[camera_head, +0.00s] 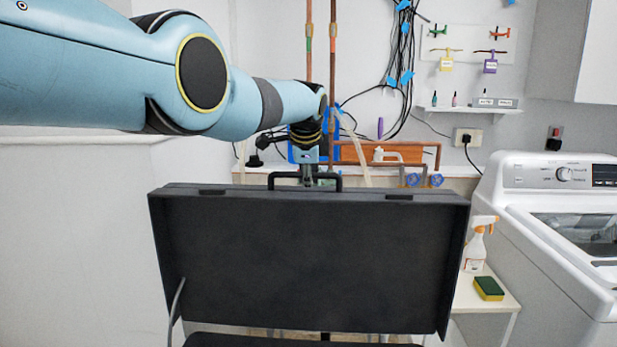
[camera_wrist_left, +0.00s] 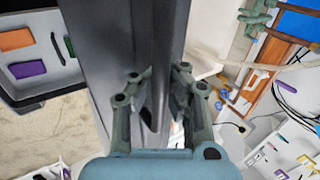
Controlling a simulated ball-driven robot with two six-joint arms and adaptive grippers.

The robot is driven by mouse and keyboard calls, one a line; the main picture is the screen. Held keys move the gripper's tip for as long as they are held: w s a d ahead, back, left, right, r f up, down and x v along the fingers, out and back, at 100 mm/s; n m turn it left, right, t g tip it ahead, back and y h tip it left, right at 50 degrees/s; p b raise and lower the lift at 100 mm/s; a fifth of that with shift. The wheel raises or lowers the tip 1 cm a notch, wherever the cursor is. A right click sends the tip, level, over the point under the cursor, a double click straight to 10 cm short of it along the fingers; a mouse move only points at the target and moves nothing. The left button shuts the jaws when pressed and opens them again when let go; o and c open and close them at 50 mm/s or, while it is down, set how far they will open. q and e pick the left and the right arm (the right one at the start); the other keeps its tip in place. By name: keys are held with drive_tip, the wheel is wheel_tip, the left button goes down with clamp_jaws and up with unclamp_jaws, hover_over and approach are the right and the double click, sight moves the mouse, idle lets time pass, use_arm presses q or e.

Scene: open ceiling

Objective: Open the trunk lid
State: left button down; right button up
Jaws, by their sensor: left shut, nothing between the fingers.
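The black trunk lid (camera_head: 310,260) stands raised, nearly upright, with its hollow inner side facing me in the head view. A dark handle (camera_head: 335,177) sits at the middle of its top edge. My left gripper (camera_head: 308,180) is at this handle, partly hidden behind the lid's top edge. In the left wrist view, the lid (camera_wrist_left: 100,55) is a dark panel, and the left gripper's fingers (camera_wrist_left: 158,100) sit beside its dark edge. The gripper is shut with nothing held. A strip of the trunk's lower part (camera_head: 290,341) shows at the bottom of the head view. My right gripper is out of view.
A white washing machine (camera_head: 560,220) stands at the right. A low white shelf (camera_head: 485,300) holds a spray bottle (camera_head: 477,245) and a sponge (camera_head: 489,288). Pipes (camera_head: 333,60) and cables run up the wall behind. A dark-rimmed tray with orange and purple blocks (camera_wrist_left: 28,70) shows in the wrist view.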

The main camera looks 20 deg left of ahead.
use_arm(q)
drive_tip(key=shift+w+r, duration=0.35)
drive_tip(key=shift+r, duration=0.35)
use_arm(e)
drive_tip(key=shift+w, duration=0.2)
use_arm(q)
drive_tip(key=c, duration=1.4)
unclamp_jaws()
drive_tip(key=shift+o, duration=0.6)
drive_tip(key=shift+f, duration=0.25)
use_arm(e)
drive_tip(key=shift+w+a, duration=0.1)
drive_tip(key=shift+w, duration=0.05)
use_arm(q)
drive_tip(key=shift+s, duration=0.1)
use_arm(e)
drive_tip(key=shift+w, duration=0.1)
use_arm(q)
drive_tip(key=v, duration=1.2)
